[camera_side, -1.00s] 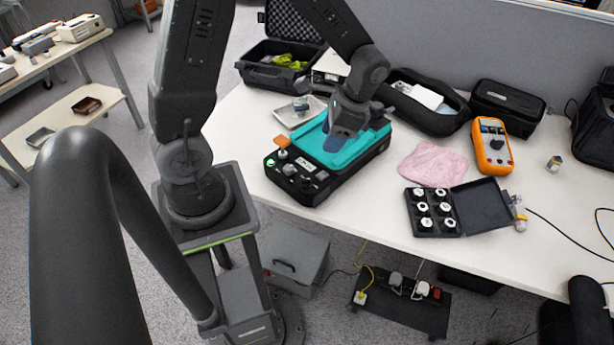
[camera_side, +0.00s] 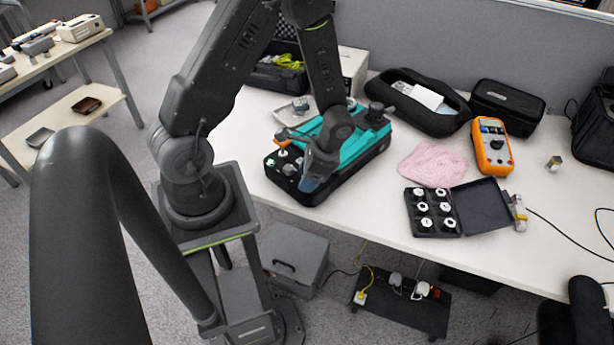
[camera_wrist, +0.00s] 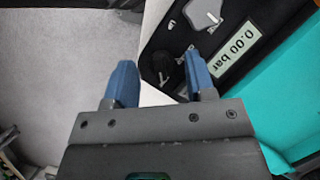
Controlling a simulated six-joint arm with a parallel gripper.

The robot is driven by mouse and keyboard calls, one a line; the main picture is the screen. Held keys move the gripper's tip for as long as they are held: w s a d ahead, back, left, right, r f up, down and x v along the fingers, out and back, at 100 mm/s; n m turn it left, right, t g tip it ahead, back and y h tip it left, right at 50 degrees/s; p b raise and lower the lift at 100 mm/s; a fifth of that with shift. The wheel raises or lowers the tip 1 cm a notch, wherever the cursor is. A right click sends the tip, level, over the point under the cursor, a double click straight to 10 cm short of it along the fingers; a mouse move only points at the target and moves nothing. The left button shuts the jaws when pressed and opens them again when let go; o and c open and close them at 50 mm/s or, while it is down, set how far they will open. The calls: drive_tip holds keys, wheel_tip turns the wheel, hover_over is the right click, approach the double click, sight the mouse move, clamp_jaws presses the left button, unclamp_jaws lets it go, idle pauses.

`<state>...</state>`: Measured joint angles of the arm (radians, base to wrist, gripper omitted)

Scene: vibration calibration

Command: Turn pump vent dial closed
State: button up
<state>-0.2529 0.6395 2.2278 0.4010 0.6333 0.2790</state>
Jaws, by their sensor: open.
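The pump is a black case with a teal top (camera_side: 362,147) on the table in the side view. Its black control panel (camera_side: 271,164) faces front left. In the wrist view the panel carries a "0.00 bar" display (camera_wrist: 237,46) and a dark round knob (camera_wrist: 162,64), which may be the vent dial; its setting is unreadable. My gripper (camera_wrist: 159,62) is open, its blue fingers spread, with the knob between or just beyond the tips. In the side view my gripper (camera_side: 308,185) hangs over the panel's right front part and hides some of it. I cannot tell whether it touches.
An orange-topped knob (camera_side: 282,143) stands on the panel's left side. A metal tray (camera_side: 283,116) lies behind the pump. A pink cloth (camera_side: 433,164), an orange multimeter (camera_side: 492,146) and an open black case of several white-topped parts (camera_side: 411,213) lie to the right. The table's front edge is close.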

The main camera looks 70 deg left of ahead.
drive_tip(key=shift+s+f, duration=0.1)
drive_tip(key=shift+f, duration=0.2)
drive_tip(key=c, duration=0.9)
